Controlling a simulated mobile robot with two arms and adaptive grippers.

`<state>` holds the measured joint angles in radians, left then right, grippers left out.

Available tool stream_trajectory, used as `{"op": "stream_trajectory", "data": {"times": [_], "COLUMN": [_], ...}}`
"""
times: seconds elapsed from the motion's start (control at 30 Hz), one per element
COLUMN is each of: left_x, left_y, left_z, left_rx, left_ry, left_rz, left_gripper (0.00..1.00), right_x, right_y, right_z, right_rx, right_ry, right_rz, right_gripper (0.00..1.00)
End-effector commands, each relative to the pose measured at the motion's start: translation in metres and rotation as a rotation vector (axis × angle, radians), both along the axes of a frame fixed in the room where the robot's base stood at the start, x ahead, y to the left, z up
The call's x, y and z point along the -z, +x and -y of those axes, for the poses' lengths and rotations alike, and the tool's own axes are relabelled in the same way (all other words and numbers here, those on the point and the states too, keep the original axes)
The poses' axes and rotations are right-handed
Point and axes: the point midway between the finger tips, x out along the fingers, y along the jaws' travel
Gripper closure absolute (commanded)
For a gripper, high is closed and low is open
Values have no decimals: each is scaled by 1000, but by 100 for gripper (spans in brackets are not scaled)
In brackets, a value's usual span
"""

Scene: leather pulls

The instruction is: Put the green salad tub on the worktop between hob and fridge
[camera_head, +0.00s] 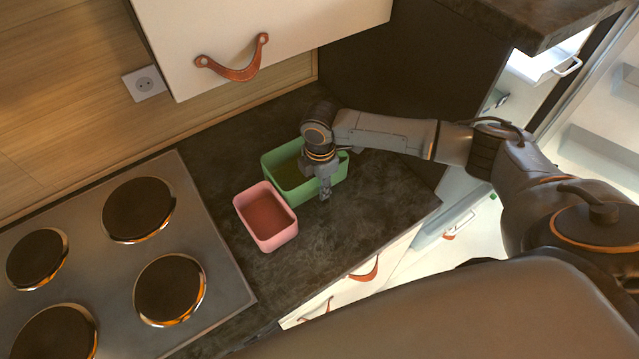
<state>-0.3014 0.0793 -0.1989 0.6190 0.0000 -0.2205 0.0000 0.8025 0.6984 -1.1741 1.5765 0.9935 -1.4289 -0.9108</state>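The green salad tub (293,181) is upright on the dark worktop (375,215), between the hob and the open fridge. My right gripper (325,191) points down at the tub's front right part, and one finger shows in front of its near wall. The wrist hides part of the tub's rim. I cannot tell whether the fingers are shut on the wall or just beside it. The tub seems to stand on the worktop, but its underside is hidden. My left gripper is not in view.
A pink tub (267,219) stands just left of the green tub, close to it. The hob (217,271) with several round plates is at the left. The open fridge (484,215) is at the right. A cupboard (262,30) with a leather pull hangs above. Worktop in front of the tubs is clear.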

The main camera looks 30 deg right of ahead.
Motion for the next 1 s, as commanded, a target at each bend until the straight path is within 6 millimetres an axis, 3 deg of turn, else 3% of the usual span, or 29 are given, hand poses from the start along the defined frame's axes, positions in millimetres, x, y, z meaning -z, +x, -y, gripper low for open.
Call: {"op": "stream_trajectory", "data": {"times": [0.23, 0.7, 1.0], "left_x": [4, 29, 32], "left_y": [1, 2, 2], "left_z": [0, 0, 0], "left_rx": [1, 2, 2], "left_ry": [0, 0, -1], "left_rz": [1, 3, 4], "left_gripper": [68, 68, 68], "right_x": [-11, -102, -123], "right_y": [1, 0, -1], "right_z": [0, 0, 0], "right_rx": [0, 0, 0], "right_ry": [1, 1, 0], "right_rz": [4, 4, 0], "right_gripper": [72, 72, 72]}}
